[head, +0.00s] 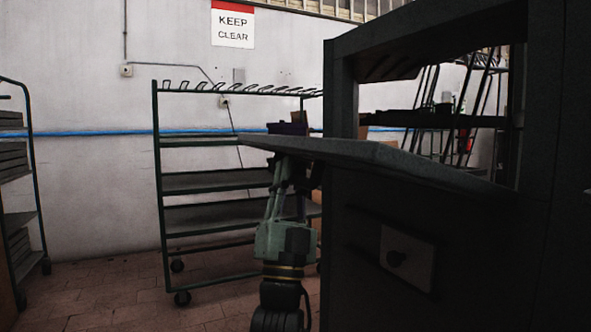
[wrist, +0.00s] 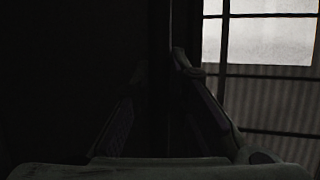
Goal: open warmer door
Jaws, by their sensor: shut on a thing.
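The warmer (head: 425,245) is a dark box filling the right side of the head view, with an open upper cavity. Its door (head: 375,154) is a flat panel standing out nearly level from below that opening, toward the left. My gripper (head: 287,165) is under the door's outer left part, pointing up, with its fingertips hidden against the panel. In the wrist view, the two fingers of my gripper (wrist: 160,75) close on a dark upright bar or edge (wrist: 158,35), which looks like part of the door. That view is too dark to show whether it is a handle.
A green wheeled rack (head: 215,182) with several shelves stands behind my gripper. Another rack (head: 22,185) is at the far left. The tiled floor (head: 100,290) between them is clear. A small plate with a knob (head: 398,258) is on the warmer's front.

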